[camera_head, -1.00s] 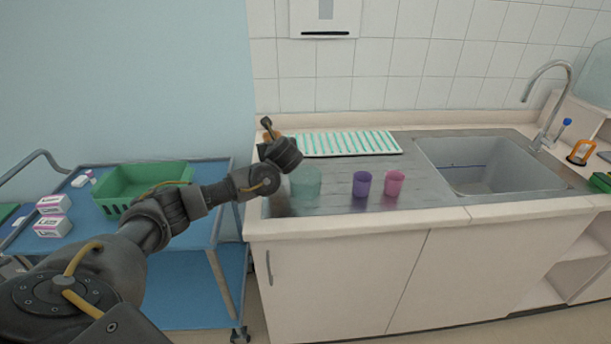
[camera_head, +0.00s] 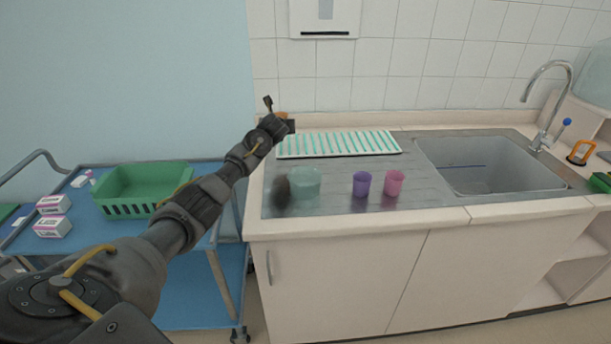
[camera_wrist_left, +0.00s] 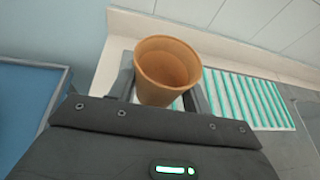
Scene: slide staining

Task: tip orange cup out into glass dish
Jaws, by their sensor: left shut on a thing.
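The orange cup (camera_wrist_left: 167,72) is between the two fingers of my left gripper (camera_wrist_left: 160,90) in the left wrist view, with its open mouth showing. In the head view only a small orange part of the cup (camera_head: 283,115) shows at the end of my left gripper (camera_head: 279,113), which is shut on it. It is held up over the back left of the counter; its exact tilt is unclear. The clear greenish glass dish (camera_head: 306,182) stands on the steel drainboard, below and slightly right of the gripper in the head view. My right gripper is not in view.
Purple (camera_head: 361,184) and pink (camera_head: 394,183) cups stand right of the dish. A white rack with green stripes (camera_head: 338,144) lies behind. The sink (camera_head: 495,178) is at the right. A blue cart (camera_head: 95,220) with a green basket (camera_head: 140,187) is at the left.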

